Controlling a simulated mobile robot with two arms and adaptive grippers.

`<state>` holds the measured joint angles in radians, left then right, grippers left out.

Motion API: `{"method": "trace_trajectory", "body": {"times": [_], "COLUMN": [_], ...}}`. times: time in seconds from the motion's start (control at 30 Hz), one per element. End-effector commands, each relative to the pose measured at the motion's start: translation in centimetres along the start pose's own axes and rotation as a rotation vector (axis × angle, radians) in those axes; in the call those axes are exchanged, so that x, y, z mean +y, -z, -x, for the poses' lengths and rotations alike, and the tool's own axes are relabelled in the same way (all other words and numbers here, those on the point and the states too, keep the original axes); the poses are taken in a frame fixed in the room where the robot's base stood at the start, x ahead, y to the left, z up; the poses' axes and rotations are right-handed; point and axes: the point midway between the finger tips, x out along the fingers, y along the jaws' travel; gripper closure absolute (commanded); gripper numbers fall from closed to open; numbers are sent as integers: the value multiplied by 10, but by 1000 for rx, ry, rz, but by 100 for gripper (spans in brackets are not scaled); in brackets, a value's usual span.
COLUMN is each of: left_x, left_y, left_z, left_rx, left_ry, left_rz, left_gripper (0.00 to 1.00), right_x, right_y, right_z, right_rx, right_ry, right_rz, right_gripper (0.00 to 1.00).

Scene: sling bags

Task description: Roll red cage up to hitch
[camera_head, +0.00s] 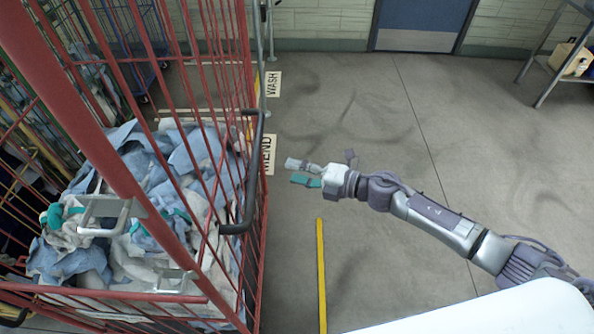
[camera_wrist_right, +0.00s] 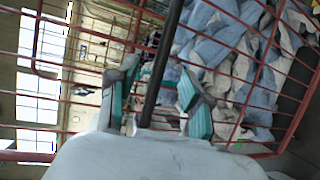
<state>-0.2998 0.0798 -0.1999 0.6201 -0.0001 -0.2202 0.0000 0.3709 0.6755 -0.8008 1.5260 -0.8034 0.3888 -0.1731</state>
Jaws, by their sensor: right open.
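The red cage (camera_head: 72,105) stands at the left of the head view, filled with blue and white cloth bags (camera_head: 170,160). A black handle bar (camera_head: 253,175) runs upright on its right side. My right gripper (camera_head: 305,173) is open and empty, to the right of the handle and apart from it. In the right wrist view the dark bar (camera_wrist_right: 160,75) shows between the two open fingers (camera_wrist_right: 155,100), with the red bars and bags beyond. My left gripper is not in view. I cannot make out a hitch.
Floor signs MEND (camera_head: 268,155) and WASH (camera_head: 273,84) lie beyond the cage's right side. A yellow floor strip (camera_head: 321,275) runs nearby. A metal stand with a yellowish container (camera_head: 573,60) is at the upper right. The floor in the middle is clear.

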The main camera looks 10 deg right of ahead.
Motion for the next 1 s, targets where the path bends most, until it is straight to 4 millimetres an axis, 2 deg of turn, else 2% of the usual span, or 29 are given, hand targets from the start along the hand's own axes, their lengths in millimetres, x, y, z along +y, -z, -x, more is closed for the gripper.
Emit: {"method": "trace_trajectory", "body": {"times": [0.2,0.33,0.8,1.0], "left_x": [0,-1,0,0], "left_y": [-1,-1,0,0], "left_z": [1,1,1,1], "left_rx": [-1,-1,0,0], "left_ry": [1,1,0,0], "left_rz": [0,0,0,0], "left_gripper": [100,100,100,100], "right_x": [0,-1,-2,0], "right_y": [0,-1,0,0], "right_z": [0,10,100,118], "right_rx": [0,-2,0,0], "right_ry": [0,2,4,1], "right_rz": [-1,-1,-2,-1], "right_gripper": [50,50,50,50]}}
